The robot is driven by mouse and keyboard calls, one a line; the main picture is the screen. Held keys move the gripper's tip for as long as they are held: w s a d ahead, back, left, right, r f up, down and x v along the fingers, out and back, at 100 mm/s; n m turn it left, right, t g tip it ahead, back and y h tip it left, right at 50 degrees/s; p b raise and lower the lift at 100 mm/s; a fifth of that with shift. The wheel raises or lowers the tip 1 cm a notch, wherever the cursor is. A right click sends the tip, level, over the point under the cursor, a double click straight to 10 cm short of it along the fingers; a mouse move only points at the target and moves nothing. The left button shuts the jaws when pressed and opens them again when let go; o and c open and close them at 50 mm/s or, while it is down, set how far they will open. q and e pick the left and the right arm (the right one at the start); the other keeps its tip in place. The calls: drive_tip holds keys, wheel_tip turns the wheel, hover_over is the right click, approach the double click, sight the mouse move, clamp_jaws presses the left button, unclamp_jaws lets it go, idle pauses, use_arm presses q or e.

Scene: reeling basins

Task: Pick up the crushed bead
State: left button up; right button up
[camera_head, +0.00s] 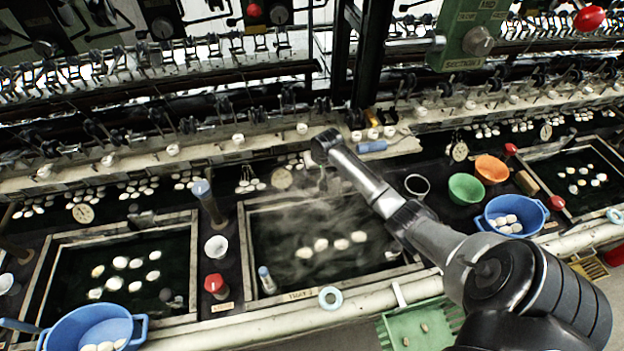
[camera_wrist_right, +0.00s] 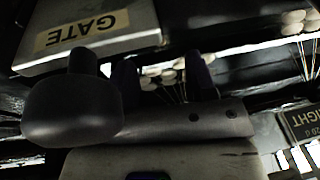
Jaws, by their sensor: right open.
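I cannot make out which bead is crushed. Small white bead-like pieces (camera_head: 303,128) stand along the pale ledge (camera_head: 220,151) behind the basins, several of them close together near the blue-handled tool. My right arm reaches in from the lower right, and its end hangs over the back edge of the middle basin, just in front of the ledge. The right gripper (camera_head: 322,178) is small and dark there, open, with nothing visible between its fingers. In the right wrist view two dark fingers (camera_wrist_right: 163,78) stand apart, with pale ovals behind them. My left gripper is not in view.
The steaming middle basin (camera_head: 242,245) holds several cocoons. A blue-handled tool (camera_head: 372,146) lies on the ledge right of my gripper. Green (camera_head: 466,188), orange (camera_head: 492,169) and blue (camera_head: 541,212) bowls stand right. A brown post (camera_head: 209,203) rises left. Reeling machinery lines the back.

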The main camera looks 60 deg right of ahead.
sight(312, 177)
drive_tip(key=shift+b+x, duration=0.7)
drive_tip(key=shift+x, duration=1.65)
drive_tip(key=shift+s+d, duration=0.1)
drive_tip(key=shift+d, duration=0.1)
drive_tip(key=c, duration=0.7)
drive_tip(key=shift+c, duration=0.3)
